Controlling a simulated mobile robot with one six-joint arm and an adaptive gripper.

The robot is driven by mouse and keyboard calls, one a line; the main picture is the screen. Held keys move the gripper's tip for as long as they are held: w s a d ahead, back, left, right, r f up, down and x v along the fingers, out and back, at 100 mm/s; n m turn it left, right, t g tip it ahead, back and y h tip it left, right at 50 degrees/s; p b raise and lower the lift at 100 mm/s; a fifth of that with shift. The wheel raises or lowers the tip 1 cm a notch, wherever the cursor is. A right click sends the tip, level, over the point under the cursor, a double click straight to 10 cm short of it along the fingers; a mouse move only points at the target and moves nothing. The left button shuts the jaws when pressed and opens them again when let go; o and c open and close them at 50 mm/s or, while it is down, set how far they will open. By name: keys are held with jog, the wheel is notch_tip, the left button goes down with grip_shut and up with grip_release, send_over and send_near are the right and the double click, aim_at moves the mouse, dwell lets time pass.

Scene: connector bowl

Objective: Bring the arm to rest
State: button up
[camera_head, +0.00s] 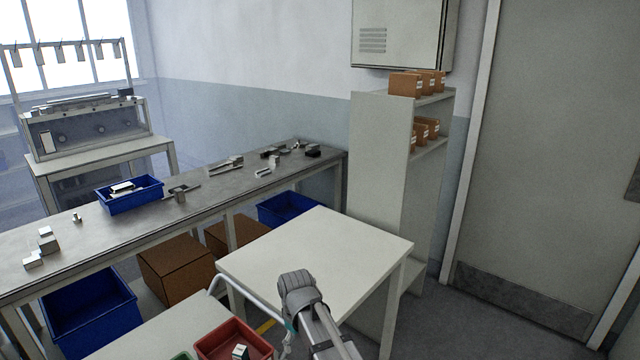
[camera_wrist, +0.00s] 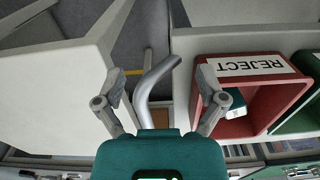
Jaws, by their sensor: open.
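My gripper shows in the wrist view (camera_wrist: 158,95), with its two fingers spread wide apart and nothing between them. Past the fingers I see a curved grey tube, the floor and table edges. In the head view my arm (camera_head: 305,300) rises from the bottom edge in front of the white table; the gripper's fingers cannot be made out there. A red bin (camera_wrist: 232,125) with a REJECT label (camera_wrist: 250,65) lies right of the gripper in the wrist view, holding a small part. The same red bin (camera_head: 208,347) is at the bottom of the head view.
A bare white table (camera_head: 330,245) stands in the middle. A long bench (camera_head: 75,235) behind it holds metal parts and a blue bin (camera_head: 130,198). A green bin (camera_wrist: 300,120) is beside the red one. A shelf (camera_head: 375,165) with cartons stands by the door.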

jog(key=s+d+m, duration=0.3)
jog(key=d+m, duration=0.1)
jog(key=d, duration=0.7)
jog(key=s+d+r+m+p, duration=0.1)
jog(key=s+d+m, duration=0.2)
jog(key=d, duration=0.8)
jog(key=shift+s+d+r+m, duration=0.3)
jog(key=shift+s+m, duration=0.1)
jog(key=shift+m, duration=0.8)
